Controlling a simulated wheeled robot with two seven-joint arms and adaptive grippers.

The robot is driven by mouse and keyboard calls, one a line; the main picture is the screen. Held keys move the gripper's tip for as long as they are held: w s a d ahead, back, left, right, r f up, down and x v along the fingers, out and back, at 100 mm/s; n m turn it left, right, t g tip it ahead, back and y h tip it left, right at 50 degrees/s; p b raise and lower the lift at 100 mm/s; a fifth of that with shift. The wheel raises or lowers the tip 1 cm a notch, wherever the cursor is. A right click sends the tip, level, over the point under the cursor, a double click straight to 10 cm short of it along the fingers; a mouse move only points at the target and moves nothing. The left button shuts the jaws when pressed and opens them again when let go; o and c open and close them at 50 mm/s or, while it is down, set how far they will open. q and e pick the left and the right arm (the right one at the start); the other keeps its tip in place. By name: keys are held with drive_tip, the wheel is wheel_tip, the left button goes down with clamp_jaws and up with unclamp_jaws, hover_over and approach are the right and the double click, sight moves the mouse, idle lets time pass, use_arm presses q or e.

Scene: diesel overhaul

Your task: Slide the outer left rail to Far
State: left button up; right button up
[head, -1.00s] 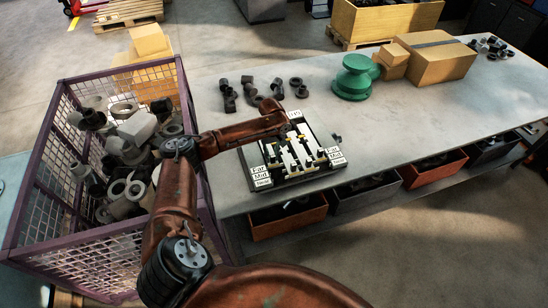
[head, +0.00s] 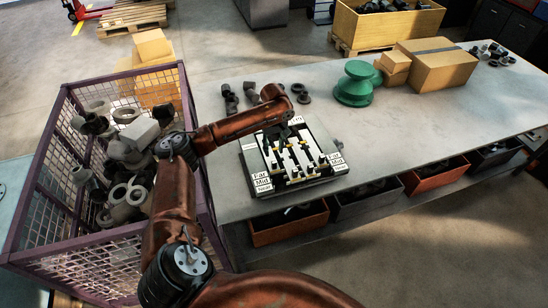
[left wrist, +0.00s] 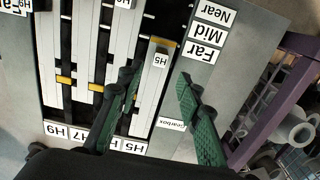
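The rail board (head: 330,178) lies on the grey bench in front of me, with several pale rails and yellow-marked sliders. The outer left rail (left wrist: 145,115) is labelled H5 in the left wrist view, where the board appears upside down. Its slider (left wrist: 160,62) has a yellow band and sits beside the Far and Mid labels (left wrist: 206,52). My left gripper (left wrist: 157,88) is open, its two green fingers apart on either side of this rail. Contact with the slider cannot be told. In the head view my left gripper (head: 283,136) hangs over the board's far part. My right gripper is not in view.
A purple mesh crate (head: 110,241) of grey pipe parts stands left of the bench. Black fittings (head: 230,98), a green flanged part (head: 356,84) and cardboard boxes (head: 436,64) lie behind the board.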

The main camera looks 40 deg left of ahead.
use_arm(q)
drive_tip(key=shift+r, duration=1.6)
